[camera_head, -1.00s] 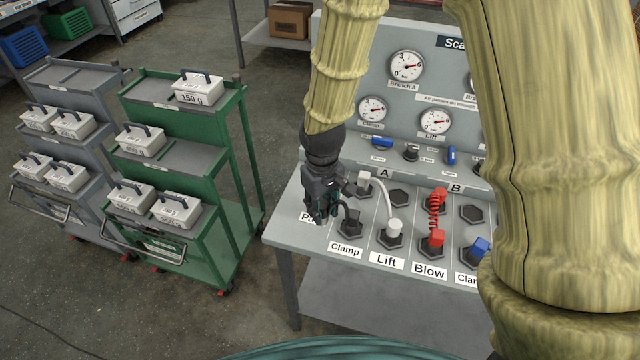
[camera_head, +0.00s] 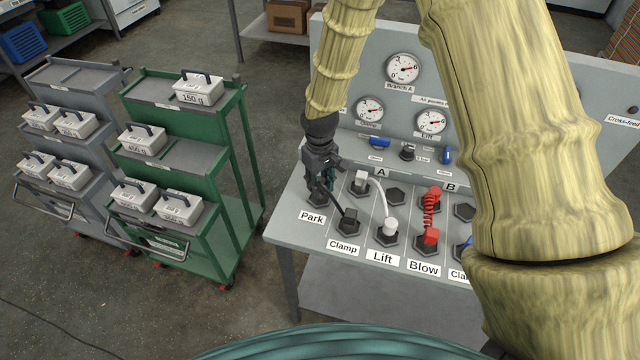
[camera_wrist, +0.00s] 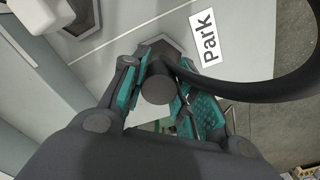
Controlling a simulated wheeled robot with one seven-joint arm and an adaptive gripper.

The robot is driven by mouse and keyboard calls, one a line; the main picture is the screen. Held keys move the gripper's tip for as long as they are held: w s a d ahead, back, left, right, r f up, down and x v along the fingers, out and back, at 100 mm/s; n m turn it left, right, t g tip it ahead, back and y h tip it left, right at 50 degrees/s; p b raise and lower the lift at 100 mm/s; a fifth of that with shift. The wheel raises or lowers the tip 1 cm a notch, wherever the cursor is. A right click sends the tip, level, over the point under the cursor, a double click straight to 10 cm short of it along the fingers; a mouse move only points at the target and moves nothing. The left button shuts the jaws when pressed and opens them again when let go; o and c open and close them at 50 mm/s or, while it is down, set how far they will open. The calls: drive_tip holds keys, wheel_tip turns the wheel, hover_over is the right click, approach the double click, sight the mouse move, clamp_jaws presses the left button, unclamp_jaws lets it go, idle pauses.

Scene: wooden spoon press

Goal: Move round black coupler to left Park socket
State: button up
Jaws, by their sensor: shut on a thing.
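My gripper (camera_head: 324,184) is at the left end of the sloped panel, behind the "Park" label. In the wrist view, my gripper (camera_wrist: 160,98) has its teal pads shut on the round black coupler (camera_wrist: 158,88). A thick black hose runs right from the coupler; in the head view, the hose ends at the black square coupler (camera_head: 349,217) above the "Clamp" label. The dark hexagonal Park socket (camera_wrist: 152,52) shows partly behind the coupler in the wrist view. I cannot tell whether the coupler touches it. In the head view, part of this socket (camera_head: 316,201) shows below my gripper.
Just right stand a white square coupler (camera_head: 361,177) and a white round coupler (camera_head: 390,227), joined by a white hose. A coiled red hose (camera_head: 431,212) is further right. An empty hexagonal socket (camera_head: 395,195) lies between. Gauges (camera_head: 403,67) are behind; a green cart (camera_head: 225,125) is left.

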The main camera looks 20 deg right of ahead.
sight(320, 181)
drive_tip(key=shift+f, duration=0.7)
drive_tip(key=o, duration=1.1)
drive_tip(key=shift+f, duration=0.15)
drive_tip(key=shift+r+b, duration=1.4)
drive_tip(key=shift+r, duration=4.75)
